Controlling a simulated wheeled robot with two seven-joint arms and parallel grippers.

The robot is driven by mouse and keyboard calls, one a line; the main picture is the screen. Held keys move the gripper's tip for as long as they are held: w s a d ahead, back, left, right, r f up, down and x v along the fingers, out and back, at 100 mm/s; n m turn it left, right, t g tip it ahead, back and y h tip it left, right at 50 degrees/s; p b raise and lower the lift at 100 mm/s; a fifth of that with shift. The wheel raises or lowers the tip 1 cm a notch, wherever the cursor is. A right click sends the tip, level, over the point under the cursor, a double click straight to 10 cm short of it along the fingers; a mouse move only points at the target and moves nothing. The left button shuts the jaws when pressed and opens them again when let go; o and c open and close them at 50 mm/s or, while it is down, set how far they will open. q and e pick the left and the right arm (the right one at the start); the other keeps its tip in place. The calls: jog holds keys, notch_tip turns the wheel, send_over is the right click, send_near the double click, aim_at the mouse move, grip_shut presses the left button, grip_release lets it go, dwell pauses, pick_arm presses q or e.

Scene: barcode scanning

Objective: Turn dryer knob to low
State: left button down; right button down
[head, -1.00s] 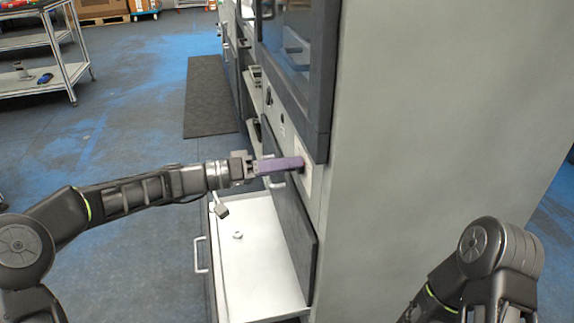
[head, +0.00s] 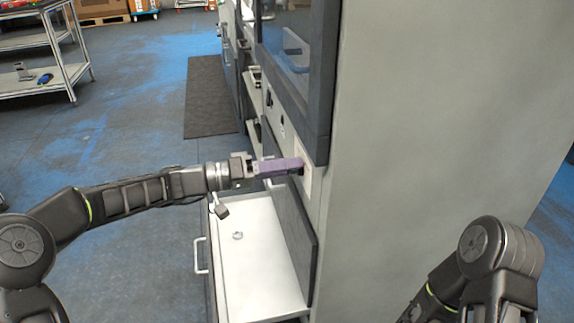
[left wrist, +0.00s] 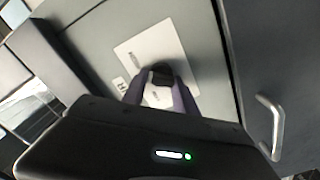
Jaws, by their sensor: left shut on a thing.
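The dryer knob (left wrist: 163,74) is a small black knob on a white label plate (left wrist: 143,50) with small print, on the grey machine front. The plate (head: 308,180) also shows at the machine's near corner in the head view. My left gripper (head: 300,166) has purple fingers that reach to the plate from the left. In the left wrist view my left gripper (left wrist: 162,88) is shut on the knob, with a finger on each side. The fingers hide part of the knob and plate, and I cannot read the setting. My right gripper is out of view.
A pulled-out white drawer (head: 252,262) lies below my left gripper, with a small ring-like thing (head: 238,236) inside. A tall grey side wall (head: 430,130) stands on the right. A metal cart (head: 45,75) stands far left. The blue-grey floor between is free.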

pick_arm(q)
jog(key=n+p, duration=0.4)
jog(key=n, duration=0.1)
jog(key=n+p, duration=0.5)
jog(key=n, duration=0.1)
jog(key=n+p, duration=0.4)
jog(key=n, duration=0.1)
jog(key=shift+f+n, duration=0.35)
jog(key=shift+n, duration=0.05)
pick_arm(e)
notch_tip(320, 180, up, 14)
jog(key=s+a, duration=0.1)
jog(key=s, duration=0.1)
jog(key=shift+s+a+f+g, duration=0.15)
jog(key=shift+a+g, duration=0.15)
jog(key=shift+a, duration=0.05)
pick_arm(q)
jog(key=c, duration=1)
grip_release()
jog(key=p+v, duration=0.1)
jog(key=v, duration=0.7)
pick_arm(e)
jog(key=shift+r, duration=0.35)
